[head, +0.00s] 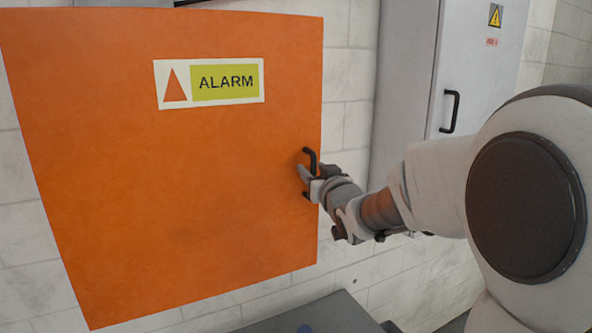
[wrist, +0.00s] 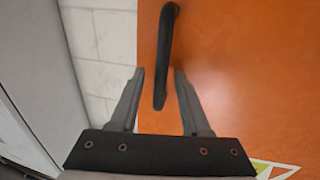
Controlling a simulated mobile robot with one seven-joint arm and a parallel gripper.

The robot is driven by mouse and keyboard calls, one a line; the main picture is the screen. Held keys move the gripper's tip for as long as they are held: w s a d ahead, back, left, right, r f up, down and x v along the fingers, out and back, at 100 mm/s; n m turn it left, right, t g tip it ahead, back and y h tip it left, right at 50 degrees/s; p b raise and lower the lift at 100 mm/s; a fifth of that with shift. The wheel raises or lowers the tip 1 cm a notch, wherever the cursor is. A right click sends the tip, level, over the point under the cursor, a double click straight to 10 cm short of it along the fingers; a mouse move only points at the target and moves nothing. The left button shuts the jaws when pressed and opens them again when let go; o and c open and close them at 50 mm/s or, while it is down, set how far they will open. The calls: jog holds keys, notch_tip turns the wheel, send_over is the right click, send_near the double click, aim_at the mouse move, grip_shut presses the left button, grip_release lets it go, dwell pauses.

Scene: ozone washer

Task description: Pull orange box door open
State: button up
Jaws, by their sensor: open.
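The orange box door (head: 180,190) fills the left half of the head view, with an "ALARM" label (head: 210,82) near its top. Its black handle (head: 309,160) stands upright near the door's right edge. My gripper (head: 308,178) is at this handle. In the wrist view my gripper (wrist: 158,72) is open, with the lower end of the handle (wrist: 164,60) between its two fingers. A gap shows beside each finger, and I see no clear contact. The orange door (wrist: 240,80) lies behind the handle. The head view hides part of the handle behind my gripper.
A grey cabinet (head: 480,75) with its own black handle (head: 449,112) and a yellow warning sign stands right of the orange box. White brick wall (head: 348,110) shows between them. A dark grey surface (head: 325,315) lies low in front.

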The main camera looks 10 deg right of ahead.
jog(key=shift+c, duration=0.2)
grip_shut()
dwell(1.1)
